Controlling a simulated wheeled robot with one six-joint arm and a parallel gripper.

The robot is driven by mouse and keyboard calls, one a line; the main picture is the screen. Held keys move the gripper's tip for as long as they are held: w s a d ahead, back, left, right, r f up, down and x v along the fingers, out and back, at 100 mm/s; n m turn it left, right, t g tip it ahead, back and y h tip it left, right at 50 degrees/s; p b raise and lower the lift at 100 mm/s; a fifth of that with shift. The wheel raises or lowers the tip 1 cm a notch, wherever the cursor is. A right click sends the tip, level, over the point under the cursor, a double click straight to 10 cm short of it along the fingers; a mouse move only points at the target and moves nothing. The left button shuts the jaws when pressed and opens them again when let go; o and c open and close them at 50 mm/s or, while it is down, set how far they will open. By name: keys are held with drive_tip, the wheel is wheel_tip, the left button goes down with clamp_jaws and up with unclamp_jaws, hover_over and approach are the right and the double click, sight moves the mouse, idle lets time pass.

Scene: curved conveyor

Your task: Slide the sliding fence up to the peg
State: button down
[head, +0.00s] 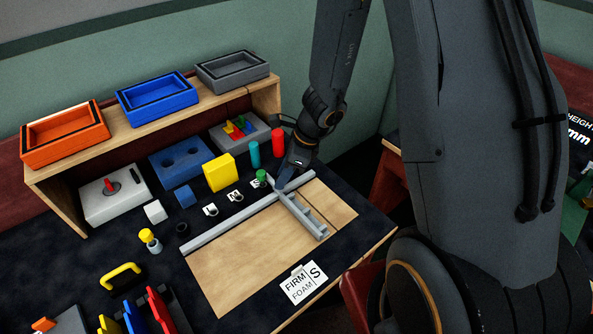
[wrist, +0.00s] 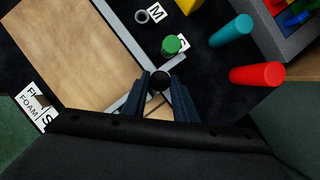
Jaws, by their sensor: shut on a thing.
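The sliding fence (head: 304,216) is a grey bar lying across the wooden board (head: 225,270), at an angle to a long grey rail (head: 225,231). Part of the fence also shows in the wrist view (wrist: 130,100). My gripper (wrist: 160,88) is at the fence's rail end, its fingers on either side of a round black knob (wrist: 160,79), and is shut on it. A green peg (wrist: 172,45) stands just beyond the rail, a short way from my fingers. In the head view the peg (head: 262,176) is left of my gripper (head: 285,184).
A red cylinder (head: 279,142) and a teal cylinder (head: 254,154) stand behind the gripper. A yellow block (head: 219,173) and a blue holed block (head: 181,164) are farther left. A white card (head: 303,283) lies at the board's front edge. The board's left part is clear.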

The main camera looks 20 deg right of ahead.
drive_tip(key=shift+s+a, duration=0.15)
drive_tip(key=shift+a, duration=0.3)
drive_tip(key=c, duration=1.4)
unclamp_jaws()
drive_tip(key=shift+c, duration=0.2)
drive_tip(key=shift+r, duration=0.1)
drive_tip(key=p+v, duration=0.1)
drive_tip(key=v, duration=0.6)
drive_tip(key=shift+d+r, duration=0.2)
drive_tip(key=shift+r, duration=0.1)
drive_tip(key=shift+s, duration=0.15)
